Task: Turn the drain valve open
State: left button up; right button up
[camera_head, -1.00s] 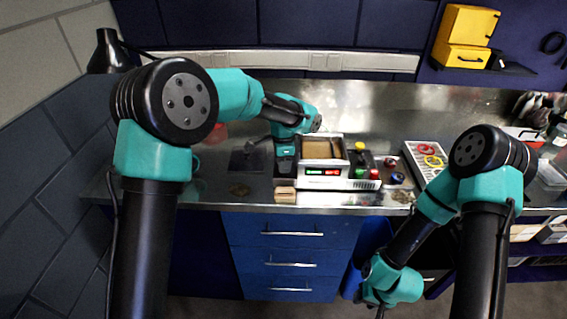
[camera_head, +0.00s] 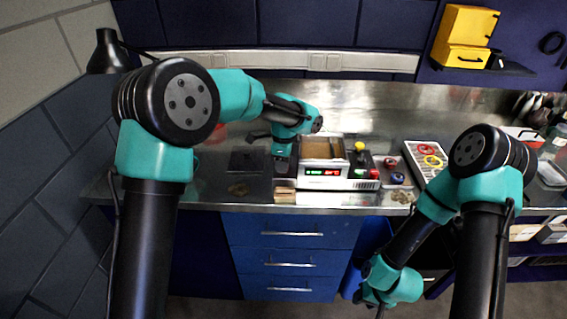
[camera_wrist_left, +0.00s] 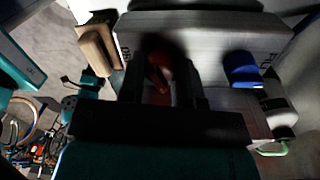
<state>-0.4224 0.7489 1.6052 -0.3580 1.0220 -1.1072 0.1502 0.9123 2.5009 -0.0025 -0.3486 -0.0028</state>
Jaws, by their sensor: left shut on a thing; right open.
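A silver cleaning tank (camera_head: 340,184) with green and red displays stands on the bench. In the left wrist view its pale side (camera_wrist_left: 200,45) fills the upper middle. A red valve handle (camera_wrist_left: 158,75) lies between the dark fingers of my left gripper (camera_wrist_left: 162,92), which is shut on it. In the head view my left gripper (camera_head: 282,168) points down at the tank's left end, and the handle is hidden there. A blue part (camera_wrist_left: 241,70) sits on the tank to the right of the fingers. My right gripper (camera_head: 378,300) hangs low before the bench, open; its fingertips are hardly visible.
A tray with red and yellow rings (camera_head: 428,160) lies right of the tank, and small bottles stand between. A wooden block (camera_head: 285,195) is at the bench's front edge. A dark plate (camera_head: 246,160) lies left of my left gripper. Blue drawers (camera_head: 290,262) are below.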

pick_arm(q)
jog(key=shift+r, duration=0.1)
jog(key=o, duration=0.6)
jog(key=shift+o, duration=0.2)
notch_tip(320, 180, up, 17)
jog(key=shift+w+r, duration=0.15)
jog(key=shift+w, duration=0.3)
jog(key=shift+d, duration=0.1)
